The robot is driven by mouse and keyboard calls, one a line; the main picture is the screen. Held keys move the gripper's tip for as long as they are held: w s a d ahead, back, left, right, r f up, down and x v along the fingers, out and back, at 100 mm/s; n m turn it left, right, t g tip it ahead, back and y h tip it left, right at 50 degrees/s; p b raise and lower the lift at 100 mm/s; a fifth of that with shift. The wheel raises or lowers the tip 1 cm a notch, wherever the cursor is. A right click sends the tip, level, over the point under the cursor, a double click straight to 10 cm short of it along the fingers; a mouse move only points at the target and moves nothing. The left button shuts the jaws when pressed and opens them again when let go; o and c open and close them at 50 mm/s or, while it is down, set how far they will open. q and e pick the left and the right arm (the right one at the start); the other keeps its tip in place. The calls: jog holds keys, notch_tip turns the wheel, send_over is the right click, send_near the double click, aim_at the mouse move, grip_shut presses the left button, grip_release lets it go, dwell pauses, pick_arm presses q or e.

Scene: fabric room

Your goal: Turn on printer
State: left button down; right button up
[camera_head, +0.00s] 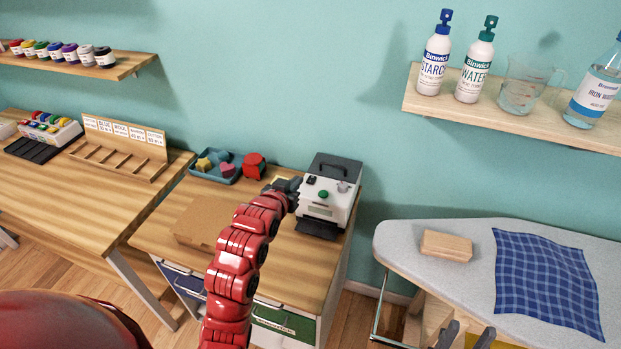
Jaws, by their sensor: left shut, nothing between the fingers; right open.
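The printer (327,211) is a small white box with a dark grey top. It stands at the back right of the wooden cabinet top. Its top face carries a green button (324,194) and a grey knob (343,187). A dark tray juts from its front. My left gripper (292,184) is shut and empty at the printer's left side, close to the green button. I cannot tell whether it touches the printer. My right gripper (467,335) shows only as dark fingertips at the bottom edge, open, well away from the printer, near the ironing board.
A blue tray (203,176) with colored shapes and a red object (254,166) stand left of the printer. A cardboard box (197,224) lies on the cabinet (300,262). The ironing board (400,243) at right holds a wooden block (446,246) and blue checked cloth (545,280).

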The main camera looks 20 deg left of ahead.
pick_arm(q)
jog(key=p, duration=0.4)
send_over(308, 189)
notch_tip(308, 189, down, 3)
jog(key=shift+w+a+f, duration=0.1)
notch_tip(308, 189, down, 2)
jog(key=shift+w+f+p, duration=0.1)
jog(key=shift+f+p, duration=0.1)
jog(key=shift+p, duration=0.45)
jog(key=shift+f+p, duration=0.3)
jog(key=shift+f, duration=0.7)
